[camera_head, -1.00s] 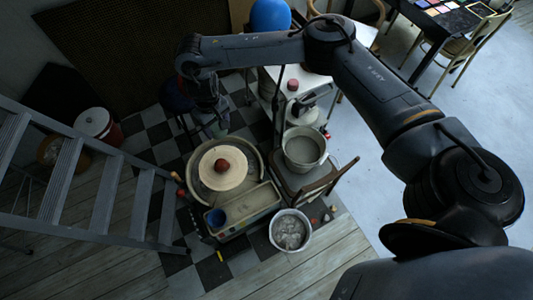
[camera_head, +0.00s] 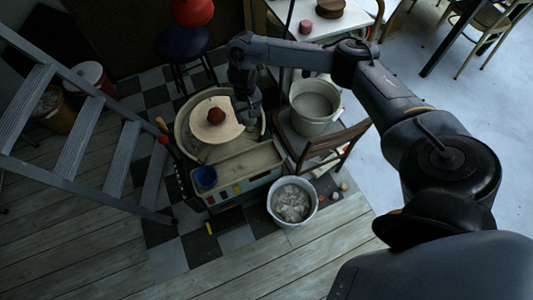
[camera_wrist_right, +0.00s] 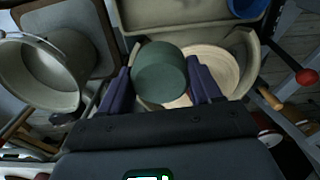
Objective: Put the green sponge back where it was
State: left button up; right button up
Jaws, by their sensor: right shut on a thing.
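The green sponge (camera_wrist_right: 160,72), a round, thick disc, sits between the two purple fingers of my right gripper (camera_wrist_right: 162,80) in the right wrist view. The gripper is shut on it. In the head view my right gripper (camera_head: 247,114) points down over the right side of the potter's wheel basin; the sponge is hard to make out there. The pale wheel disc (camera_head: 228,130) carries a dark red lump (camera_head: 216,116). In the wrist view the wheel disc (camera_wrist_right: 218,66) lies below and partly behind the sponge. My left gripper is not in view.
The wheel's front tray (camera_head: 245,166) holds a blue cup (camera_head: 206,178). A pale bucket (camera_head: 313,106) stands on a wooden chair (camera_head: 338,138) right of the gripper. A bucket of grey scraps (camera_head: 292,202) stands in front. A metal ladder (camera_head: 78,137) is at left.

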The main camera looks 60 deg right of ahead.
jog(key=shift+m, duration=0.4)
jog(key=s+d+f+b, duration=0.1)
jog(key=s+f+b, duration=0.1)
jog(key=f+b, duration=0.3)
jog(key=s+d+f+b, duration=0.1)
jog(key=f+b, duration=0.4)
jog(key=f, duration=0.6)
jog(key=s+d+f+b, duration=0.1)
jog(key=s+f+b, duration=0.3)
jog(key=f, duration=0.4)
jog(key=shift+b, duration=0.75)
jog(key=shift+f+b, duration=1.5)
jog(key=shift+f, duration=0.8)
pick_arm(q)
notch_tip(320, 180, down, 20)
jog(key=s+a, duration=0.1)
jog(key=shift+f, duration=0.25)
pick_arm(e)
jog(key=shift+r, duration=0.1)
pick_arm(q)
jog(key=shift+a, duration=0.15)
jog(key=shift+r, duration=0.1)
pick_arm(e)
jog(key=o, duration=0.7)
jog(key=shift+f, duration=0.2)
jog(key=shift+c, duration=0.2)
